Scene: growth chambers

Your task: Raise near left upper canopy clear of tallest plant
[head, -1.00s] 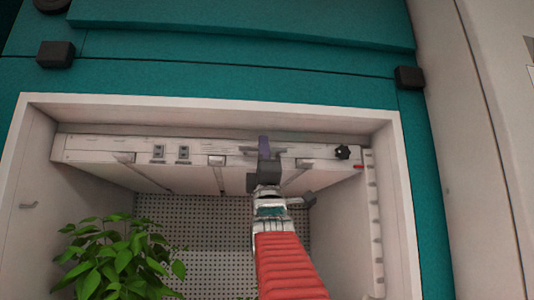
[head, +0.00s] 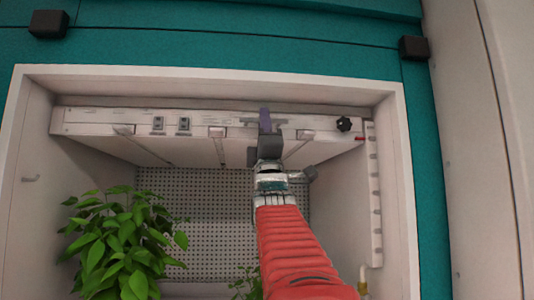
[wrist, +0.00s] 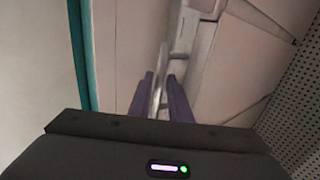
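The upper canopy (head: 90,122) is a white panel with a sloping underside across the top of the chamber opening. A thin grey handle (head: 247,121) sits on its front face, right of centre. My gripper (head: 265,120) is at that handle. In the wrist view its two purple fingers (wrist: 160,92) stand close together on either side of a pale bar, which looks gripped. The tallest plant (head: 120,240) is leafy and green, at the left below the canopy. In the head view a gap shows between its top leaves and the canopy.
A black knob (head: 344,124) is on the canopy's right end. A notched white rail (head: 374,190) runs down the right wall. A smaller plant (head: 247,283) is low, beside my arm. The perforated back wall (head: 215,190) is behind. The chamber's white frame (head: 210,77) surrounds the opening.

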